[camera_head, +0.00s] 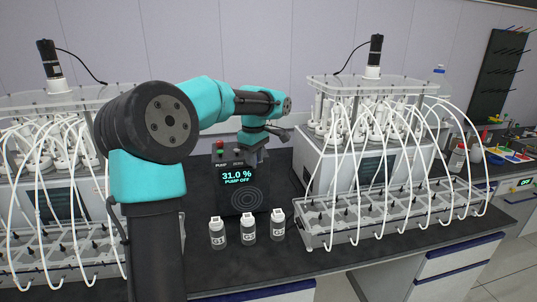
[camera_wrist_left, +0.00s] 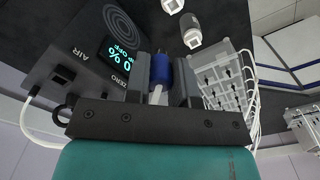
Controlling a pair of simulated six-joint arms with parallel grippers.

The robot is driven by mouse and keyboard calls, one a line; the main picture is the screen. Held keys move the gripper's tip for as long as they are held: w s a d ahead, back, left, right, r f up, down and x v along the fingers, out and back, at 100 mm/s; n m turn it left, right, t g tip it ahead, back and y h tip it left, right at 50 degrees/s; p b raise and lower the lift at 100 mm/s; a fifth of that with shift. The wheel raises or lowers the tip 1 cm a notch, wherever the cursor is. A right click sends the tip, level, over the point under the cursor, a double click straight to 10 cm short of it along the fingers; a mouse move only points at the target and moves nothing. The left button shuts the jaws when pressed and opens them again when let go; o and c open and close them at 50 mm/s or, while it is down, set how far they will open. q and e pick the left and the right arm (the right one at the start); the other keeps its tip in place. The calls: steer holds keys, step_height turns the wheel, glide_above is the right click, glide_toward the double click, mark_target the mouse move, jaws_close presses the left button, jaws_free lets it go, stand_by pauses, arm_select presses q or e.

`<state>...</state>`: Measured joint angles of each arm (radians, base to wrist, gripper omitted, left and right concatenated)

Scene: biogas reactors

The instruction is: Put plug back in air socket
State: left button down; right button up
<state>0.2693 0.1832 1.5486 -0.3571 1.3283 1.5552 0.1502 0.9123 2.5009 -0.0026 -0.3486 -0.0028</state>
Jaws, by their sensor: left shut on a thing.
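My left gripper (camera_wrist_left: 161,64) is shut on a blue plug (camera_wrist_left: 160,72), with a short white piece below it in the wrist view. In the head view the left gripper (camera_head: 252,152) is small and partly hidden, behind the top of the dark pump box (camera_head: 237,205); the plug is not discernible there. In the wrist view the pump box (camera_wrist_left: 75,28) carries the word AIR and a lit display. A white tube (camera_wrist_left: 35,100) leaves the box's side. My right gripper is not in view.
Several small bottles, such as the middle one (camera_head: 248,228), stand in front of the box. Reactor racks with white tubes flank it, one at right (camera_head: 310,240) and one at left (camera_head: 25,280). The display reads 31.0 %, pump off. Dark bench is clear around the bottles.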

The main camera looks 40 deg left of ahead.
arm_select(q)
steer(key=shift+w+a+r, duration=0.15)
steer(key=shift+w+r, duration=0.9)
steer(key=shift+w, duration=0.05)
steer(key=w+a, duration=0.3)
steer(key=a, duration=0.1)
steer(key=w+a+f, duration=0.1)
steer(key=w+a, duration=0.6)
steer(key=shift+w+a+f, duration=0.25)
steer(key=shift+w+a, duration=0.15)
steer(key=shift+f, duration=1.75)
steer(key=shift+f, duration=0.1)
